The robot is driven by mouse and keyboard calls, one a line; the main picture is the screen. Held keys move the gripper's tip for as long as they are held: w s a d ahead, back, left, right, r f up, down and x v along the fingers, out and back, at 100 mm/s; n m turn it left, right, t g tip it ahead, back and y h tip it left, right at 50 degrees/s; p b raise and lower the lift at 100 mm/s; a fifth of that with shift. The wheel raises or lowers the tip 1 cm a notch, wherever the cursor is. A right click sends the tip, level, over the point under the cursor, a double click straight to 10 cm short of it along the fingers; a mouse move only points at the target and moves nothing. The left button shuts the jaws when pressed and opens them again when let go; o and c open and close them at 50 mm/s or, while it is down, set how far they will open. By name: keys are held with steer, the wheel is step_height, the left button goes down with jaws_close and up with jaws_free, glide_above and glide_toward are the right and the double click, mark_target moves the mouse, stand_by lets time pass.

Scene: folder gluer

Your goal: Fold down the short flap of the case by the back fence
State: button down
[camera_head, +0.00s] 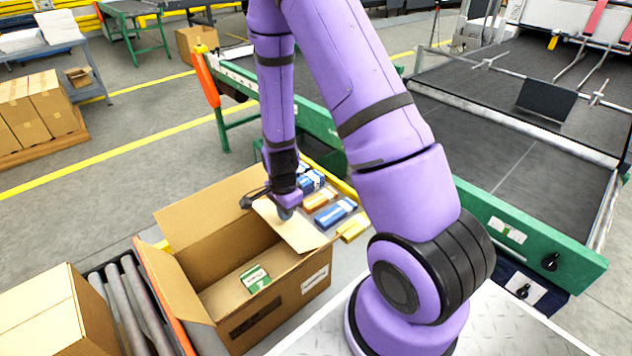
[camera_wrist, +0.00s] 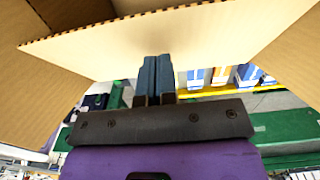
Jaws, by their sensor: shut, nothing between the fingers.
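The open cardboard case (camera_head: 290,300) stands at the lower middle of the head view. A small green and white carton (camera_head: 254,279) lies on its floor. A pale short flap (camera_head: 290,226) sticks up at a slant at the case's right side; the long flap (camera_head: 205,208) and another flap (camera_head: 172,290) stand open. My gripper (camera_head: 285,212) is at the upper part of the short flap, fingers shut and empty.
Blue, orange and yellow packs (camera_head: 336,212) lie just behind the case. Rollers (camera_head: 120,300) run at its left, with another carton (camera_head: 60,315) beside them. A green-framed machine (camera_head: 530,235) fills the right. My arm hides part of the middle.

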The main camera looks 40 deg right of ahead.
mark_target(280, 223)
steer(key=shift+a+f, duration=0.35)
steer(key=shift+a, duration=0.05)
steer(key=shift+a+f, duration=0.65)
steer(key=shift+f, duration=0.25)
steer(key=shift+r, duration=4.55)
steer(key=shift+a, duration=0.1)
